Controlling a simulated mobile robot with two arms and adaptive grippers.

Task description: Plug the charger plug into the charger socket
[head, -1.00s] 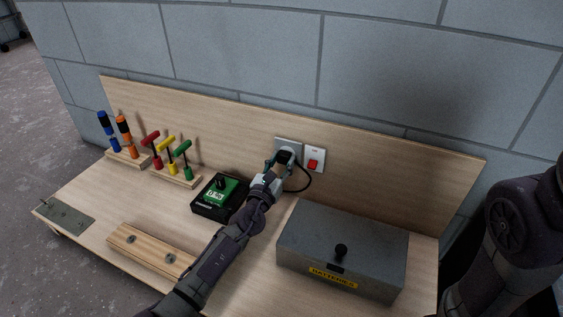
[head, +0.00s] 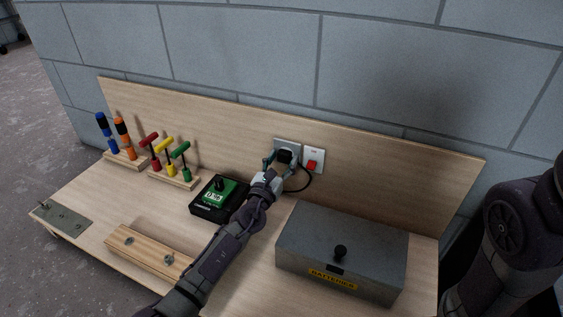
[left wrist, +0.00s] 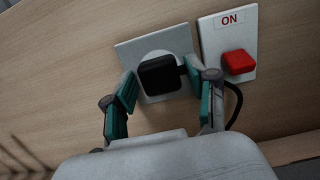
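The black charger plug (head: 284,156) sits at the white charger socket (head: 290,143) on the wooden back panel. In the left wrist view the plug (left wrist: 159,76) lies against the round recess of the socket plate (left wrist: 179,38), looking seated; its pins are hidden. My left gripper (head: 280,160) is open around the plug. In the left wrist view its teal-padded fingers (left wrist: 160,90) stand on either side, with a clear gap on the left; the right fingertip is close to the plug's side. A black cable (left wrist: 237,103) loops down on the right. My right gripper is out of view.
A red switch (head: 311,165) under an ON label is right of the socket. A grey batteries box (head: 375,235) stands on the bench at right. A black and green charger (head: 205,207), tool racks (head: 180,183) and a wooden batten (head: 135,245) are to the left.

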